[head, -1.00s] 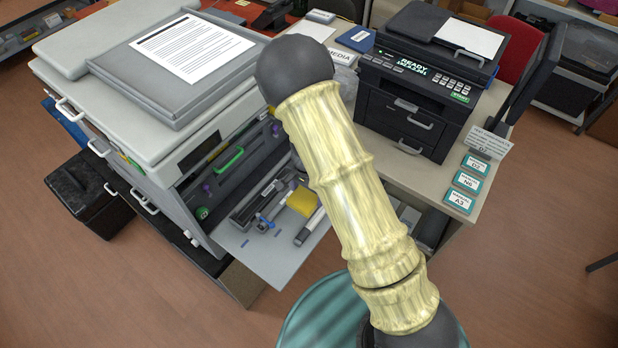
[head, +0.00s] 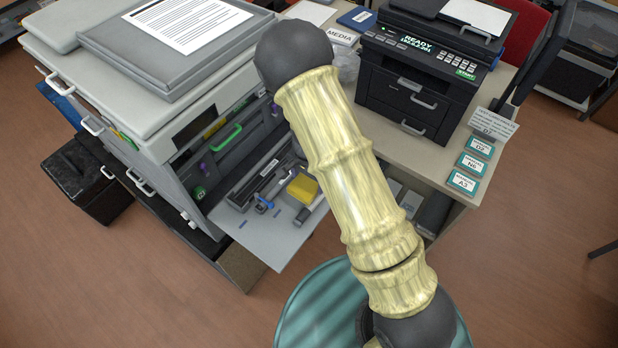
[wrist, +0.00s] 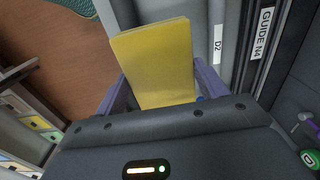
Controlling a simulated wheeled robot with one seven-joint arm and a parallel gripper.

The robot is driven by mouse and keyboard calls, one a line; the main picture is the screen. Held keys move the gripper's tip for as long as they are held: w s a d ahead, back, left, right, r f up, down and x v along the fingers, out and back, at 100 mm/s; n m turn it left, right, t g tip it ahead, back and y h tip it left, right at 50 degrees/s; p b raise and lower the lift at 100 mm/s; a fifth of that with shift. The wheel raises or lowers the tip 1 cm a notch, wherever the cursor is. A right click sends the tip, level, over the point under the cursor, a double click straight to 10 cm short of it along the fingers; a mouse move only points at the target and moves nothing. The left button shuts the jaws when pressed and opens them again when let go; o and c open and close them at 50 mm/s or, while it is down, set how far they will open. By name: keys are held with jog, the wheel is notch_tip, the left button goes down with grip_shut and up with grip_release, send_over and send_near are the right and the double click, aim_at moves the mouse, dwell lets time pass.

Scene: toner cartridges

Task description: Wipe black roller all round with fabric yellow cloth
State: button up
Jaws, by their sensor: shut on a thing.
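In the wrist view, my gripper (wrist: 150,95) is shut on a yellow cloth (wrist: 158,55), which stands as a flat pad between two purple fingers. In the head view, my arm covers the gripper. A yellow pad (head: 302,187) shows there just left of my arm, over the pulled-out tray; I cannot tell whether it is the held cloth. A long dark part (head: 252,187) lies along the tray's inner side; I cannot tell whether it is the black roller. Contact between cloth and roller cannot be made out.
The grey tray (head: 262,245) juts from the open front of a large copier (head: 150,110). A dark rail marked GUIDE N4 (wrist: 265,45) runs right of the gripper. A black printer (head: 420,85) and label cards (head: 471,163) stand on the desk at right.

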jog(key=shift+f+b, duration=0.3)
jog(key=shift+f, duration=0.45)
jog(key=shift+f+b, duration=0.45)
jog(key=shift+f, duration=0.1)
dwell(0.5)
jog(key=shift+s+d, duration=0.1)
jog(key=shift+d, duration=0.15)
jog(key=shift+s+d+r, duration=0.1)
jog(key=shift+s+d, duration=0.15)
jog(key=shift+s+d+b, duration=0.1)
jog(key=shift+d+b, duration=0.1)
jog(key=shift+b, duration=0.1)
jog(key=shift+s+d, duration=0.2)
dwell(0.6)
jog(key=shift+s+d+f+b, duration=0.25)
jog(key=shift+d+b, duration=0.1)
jog(key=shift+b, duration=0.1)
